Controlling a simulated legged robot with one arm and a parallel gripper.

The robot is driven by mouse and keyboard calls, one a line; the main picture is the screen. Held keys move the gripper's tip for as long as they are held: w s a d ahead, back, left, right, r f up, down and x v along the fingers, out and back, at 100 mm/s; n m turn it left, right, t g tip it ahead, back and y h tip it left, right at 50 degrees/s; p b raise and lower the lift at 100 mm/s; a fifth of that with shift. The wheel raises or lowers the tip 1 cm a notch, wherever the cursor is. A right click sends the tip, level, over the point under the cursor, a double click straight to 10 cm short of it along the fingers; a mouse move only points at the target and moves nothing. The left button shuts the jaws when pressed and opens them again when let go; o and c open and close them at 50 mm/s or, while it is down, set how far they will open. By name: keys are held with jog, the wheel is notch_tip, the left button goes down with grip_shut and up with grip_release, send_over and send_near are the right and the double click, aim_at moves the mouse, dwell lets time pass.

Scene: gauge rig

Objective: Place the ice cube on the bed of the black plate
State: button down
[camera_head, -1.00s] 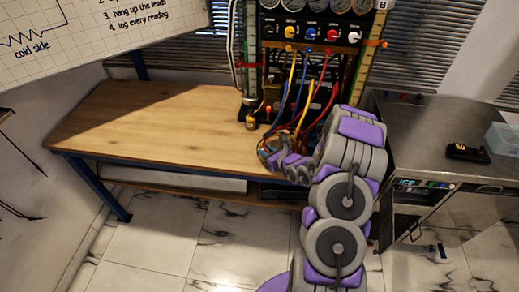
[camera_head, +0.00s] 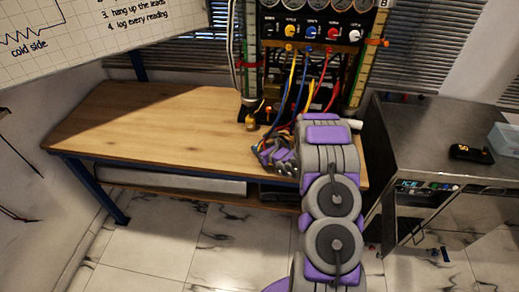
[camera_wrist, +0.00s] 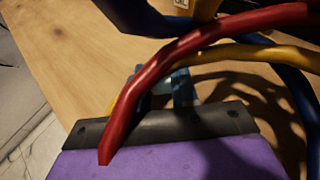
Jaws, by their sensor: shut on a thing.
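My gripper (camera_wrist: 166,90) is among the hanging leads at the front of the rig, above the wooden bench. In the wrist view, a small pale blue, glassy piece (camera_wrist: 182,88) shows at the jaws and looks like the ice cube; the red and yellow leads partly cover it. The jaws are shut on it. I cannot clearly tell the black plate from the other dark parts at the rig's foot.
The red lead (camera_wrist: 190,45) crosses close in front of my gripper, with a yellow lead (camera_wrist: 250,53) beside it. The wooden bench (camera_head: 150,125) is clear on the left. A steel cabinet (camera_head: 425,130) at right carries a black meter (camera_head: 471,153) and a pale blue bin (camera_head: 504,138).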

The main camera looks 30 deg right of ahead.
jog(key=shift+d, duration=0.15)
jog(key=c, duration=1.2)
grip_release()
jog(key=shift+d, duration=0.1)
jog(key=shift+c, duration=0.2)
jog(key=o, duration=0.4)
jog(key=shift+a, duration=0.2)
jog(key=shift+r, duration=0.1)
